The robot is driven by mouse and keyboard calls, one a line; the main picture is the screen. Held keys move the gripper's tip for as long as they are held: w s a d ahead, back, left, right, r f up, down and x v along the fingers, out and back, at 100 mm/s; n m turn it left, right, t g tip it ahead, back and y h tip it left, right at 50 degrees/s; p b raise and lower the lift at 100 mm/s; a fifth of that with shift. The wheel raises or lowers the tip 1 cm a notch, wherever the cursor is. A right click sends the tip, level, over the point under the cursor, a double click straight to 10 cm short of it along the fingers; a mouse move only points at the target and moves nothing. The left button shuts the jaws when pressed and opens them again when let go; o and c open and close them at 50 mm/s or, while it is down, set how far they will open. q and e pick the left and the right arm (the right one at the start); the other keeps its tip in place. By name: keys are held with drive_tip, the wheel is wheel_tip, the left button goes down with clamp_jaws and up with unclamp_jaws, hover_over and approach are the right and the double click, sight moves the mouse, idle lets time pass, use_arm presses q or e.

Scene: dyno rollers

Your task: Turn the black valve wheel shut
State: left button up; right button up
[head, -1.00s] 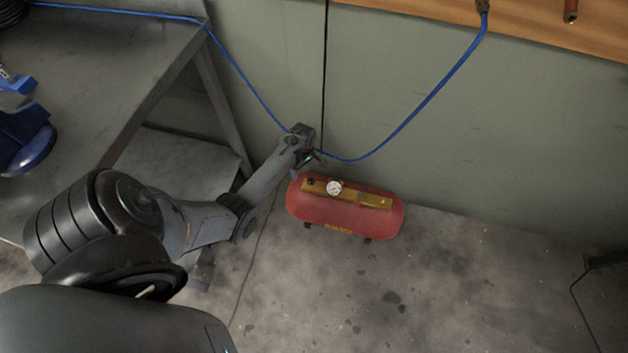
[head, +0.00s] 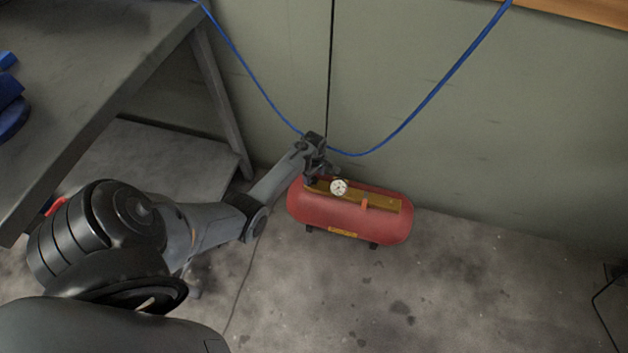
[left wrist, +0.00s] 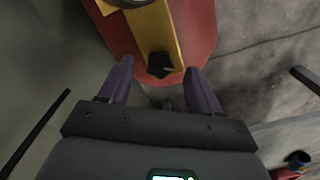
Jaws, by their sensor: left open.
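The black valve wheel (left wrist: 160,64) shows in the left wrist view, on the yellow plate (left wrist: 158,30) near the end of the red tank (left wrist: 203,22). My left gripper (left wrist: 162,72) is open, with one finger on each side of the wheel in that view. I cannot tell whether either finger touches it. In the head view my left gripper (head: 322,172) is at the left end of the red tank (head: 345,214) and hides the wheel there. A round white gauge (head: 338,187) stands on the plate beside the gripper. My right gripper is not in view.
A blue hose (head: 430,100) hangs along the green wall behind the tank, close to my left wrist. A grey metal table (head: 110,60) with a lower shelf stands at the left. The stained concrete floor (head: 470,290) is clear in front and right of the tank.

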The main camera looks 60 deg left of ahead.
use_arm(q)
drive_tip(key=shift+f, duration=0.6)
drive_tip(key=c, duration=1)
drive_tip(key=shift+c, duration=0.2)
